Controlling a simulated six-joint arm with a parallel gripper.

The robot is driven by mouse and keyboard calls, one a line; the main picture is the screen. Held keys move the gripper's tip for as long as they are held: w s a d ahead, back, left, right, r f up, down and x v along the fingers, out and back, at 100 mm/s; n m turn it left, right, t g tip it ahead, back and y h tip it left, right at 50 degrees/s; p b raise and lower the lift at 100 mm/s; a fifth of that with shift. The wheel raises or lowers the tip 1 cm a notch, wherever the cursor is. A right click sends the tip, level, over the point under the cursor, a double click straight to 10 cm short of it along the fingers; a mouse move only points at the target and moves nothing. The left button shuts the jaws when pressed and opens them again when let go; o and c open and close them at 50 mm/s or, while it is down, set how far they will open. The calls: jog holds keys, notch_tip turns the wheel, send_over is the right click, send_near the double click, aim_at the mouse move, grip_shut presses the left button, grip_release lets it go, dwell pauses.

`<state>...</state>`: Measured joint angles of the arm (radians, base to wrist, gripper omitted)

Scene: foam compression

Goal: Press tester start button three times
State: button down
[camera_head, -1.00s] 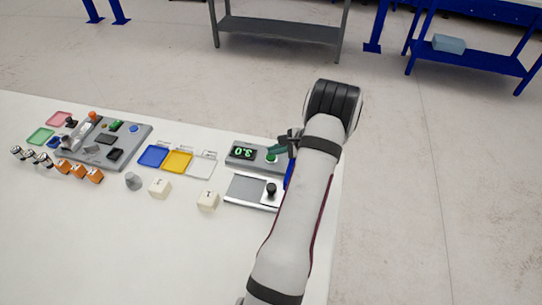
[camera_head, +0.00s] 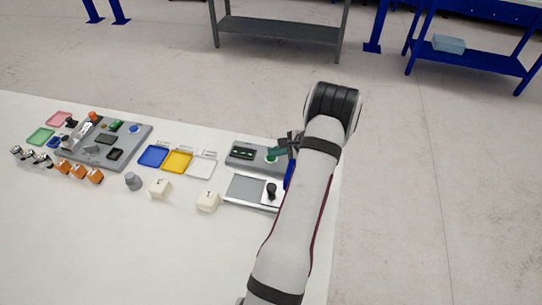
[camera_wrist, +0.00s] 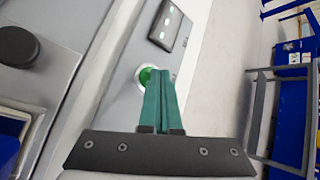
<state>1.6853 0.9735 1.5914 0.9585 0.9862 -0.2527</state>
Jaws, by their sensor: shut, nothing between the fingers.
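The tester (camera_head: 233,147) is a grey unit near the right edge of the white table, with a dark display showing short dashes. Its green start button (camera_head: 271,158) sits right of the display, and it also shows in the wrist view (camera_wrist: 144,76). My gripper (camera_head: 277,151) is shut and empty, its teal fingers at the button. In the wrist view the closed fingertips (camera_wrist: 160,72) overlap the button and hide part of it. I cannot tell for certain whether they press on it.
Below the display are a grey plate (camera_head: 245,188) and a black knob (camera_head: 271,190). White blocks (camera_head: 208,201), blue, yellow and clear trays (camera_head: 177,160) and a grey fixture board (camera_head: 135,140) lie to the left. The front of the table is clear.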

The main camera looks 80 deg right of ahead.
aim_at(275, 158)
dwell(0.4)
jog(key=shift+r, duration=3.3)
